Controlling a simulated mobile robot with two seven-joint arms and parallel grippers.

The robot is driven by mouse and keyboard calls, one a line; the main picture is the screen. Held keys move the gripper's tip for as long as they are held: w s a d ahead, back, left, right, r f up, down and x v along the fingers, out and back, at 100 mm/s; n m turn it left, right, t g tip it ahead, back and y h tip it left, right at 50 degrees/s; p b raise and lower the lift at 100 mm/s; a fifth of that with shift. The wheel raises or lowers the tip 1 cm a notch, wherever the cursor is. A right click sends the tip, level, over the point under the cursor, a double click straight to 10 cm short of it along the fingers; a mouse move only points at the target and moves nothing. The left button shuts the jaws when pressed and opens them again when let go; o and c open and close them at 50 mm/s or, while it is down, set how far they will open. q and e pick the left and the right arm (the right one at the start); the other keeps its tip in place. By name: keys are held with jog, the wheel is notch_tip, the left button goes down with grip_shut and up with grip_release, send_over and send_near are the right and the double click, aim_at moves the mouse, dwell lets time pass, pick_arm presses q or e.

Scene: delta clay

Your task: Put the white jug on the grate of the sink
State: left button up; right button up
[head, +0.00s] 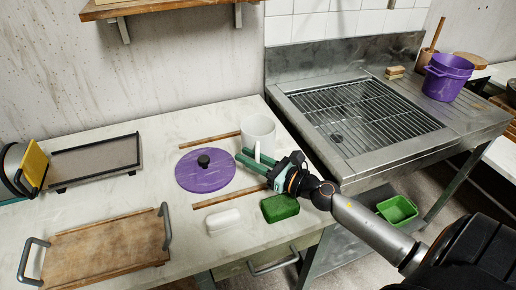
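The white jug (258,126) stands upright on the pale worktop, near its right end beside the sink. Its handle faces the front of the worktop. My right gripper (240,156) reaches in from the right, with its green fingers parted at the jug's handle. I cannot tell whether the handle lies between the fingers or whether they touch it. The sink's metal grate (375,108) is to the right of the jug and is bare. My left gripper is out of view.
A purple lid (205,176) lies left of the gripper. A green sponge-like block (280,208) and a white block (223,221) lie in front. Wooden strips (209,139) lie near the jug. A wooden tray (105,250) is at left; purple pots (447,80) stand right of the grate.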

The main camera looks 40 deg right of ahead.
jog(key=shift+w+a, duration=0.1)
jog(key=shift+w, duration=0.1)
jog(key=shift+c, duration=0.2)
grip_shut()
dwell(1.2)
